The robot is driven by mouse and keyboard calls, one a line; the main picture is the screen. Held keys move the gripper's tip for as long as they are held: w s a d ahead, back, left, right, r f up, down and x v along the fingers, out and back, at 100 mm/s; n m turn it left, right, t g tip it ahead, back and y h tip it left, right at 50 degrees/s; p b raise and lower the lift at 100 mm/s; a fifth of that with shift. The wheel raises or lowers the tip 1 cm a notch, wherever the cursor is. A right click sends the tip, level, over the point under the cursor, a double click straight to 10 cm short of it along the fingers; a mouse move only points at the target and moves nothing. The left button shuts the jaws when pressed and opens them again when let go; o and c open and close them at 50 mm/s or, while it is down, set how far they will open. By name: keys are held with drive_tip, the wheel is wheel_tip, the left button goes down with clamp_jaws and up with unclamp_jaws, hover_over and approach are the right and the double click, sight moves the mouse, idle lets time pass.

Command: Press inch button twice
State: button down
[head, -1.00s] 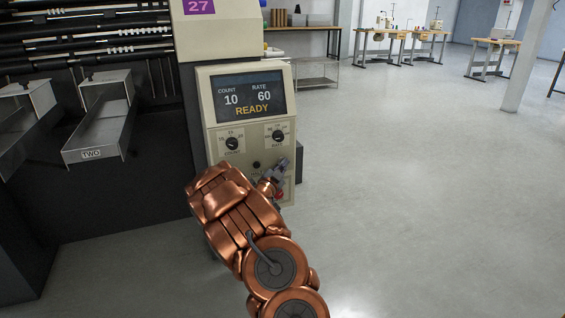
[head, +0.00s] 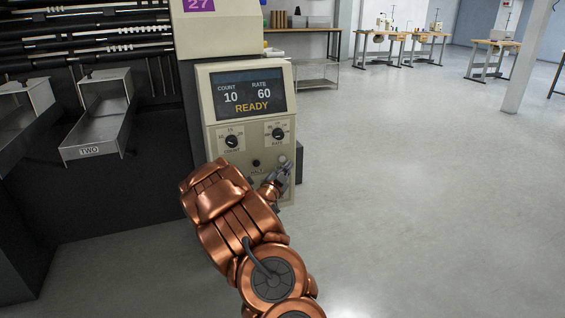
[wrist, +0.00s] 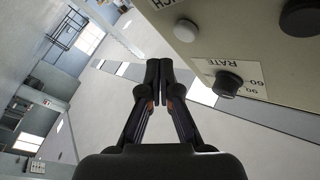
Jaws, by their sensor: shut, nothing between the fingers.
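The control panel (head: 240,150) stands upright, its screen (head: 250,93) reading COUNT 10, RATE 60, READY. In the wrist view a pale round button (wrist: 186,30) sits on the panel face, with a partly cut-off label ending in "CH" beside it. In the head view my gripper covers that spot. My gripper (head: 286,163) is shut and empty at the panel's lower right. In the wrist view its fingertips (wrist: 159,63) show against the floor, left of the panel edge and apart from the pale button in the picture. The depth gap is unclear.
The RATE knob (head: 278,134) and COUNT knob (head: 232,141) sit above a black control (head: 256,163). The RATE knob also shows in the wrist view (wrist: 228,84). Metal chutes (head: 97,125) stand at left. The floor (head: 420,190) at right is clear.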

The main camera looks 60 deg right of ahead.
drive_tip(key=s+a, duration=0.1)
drive_tip(key=s+a+b, duration=0.1)
drive_tip(key=shift+s, duration=0.35)
idle(1.8)
